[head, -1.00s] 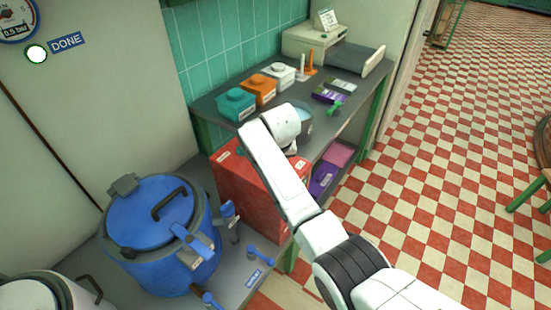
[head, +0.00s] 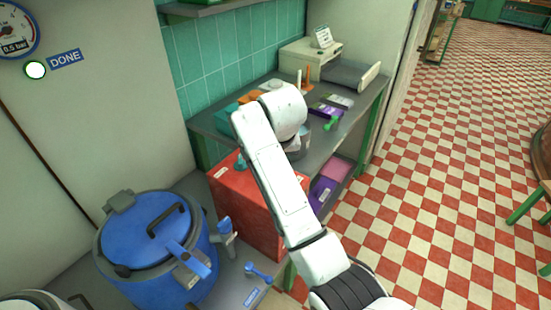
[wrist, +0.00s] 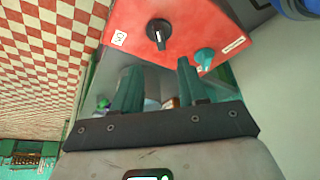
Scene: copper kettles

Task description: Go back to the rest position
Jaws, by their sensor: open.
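My gripper (wrist: 158,78) is open in the wrist view. Its two teal fingers stand apart with nothing held between them. The red box (wrist: 205,25) lies beyond the fingertips, with a black knob (wrist: 158,33) and a teal knob (wrist: 204,57) on its face. In the head view my arm is bent over the red box (head: 262,205) and the grey bench (head: 345,110). My gripper is hidden there behind my own arm.
A blue kettle (head: 135,240) with a lid and clamps stands at lower left. A blue-handled tool (head: 262,270) lies right of it. Several small tubs and packs are on the bench, partly behind my arm. A white light (head: 36,70) glows beside "DONE". The checkered floor (head: 450,170) is open at right.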

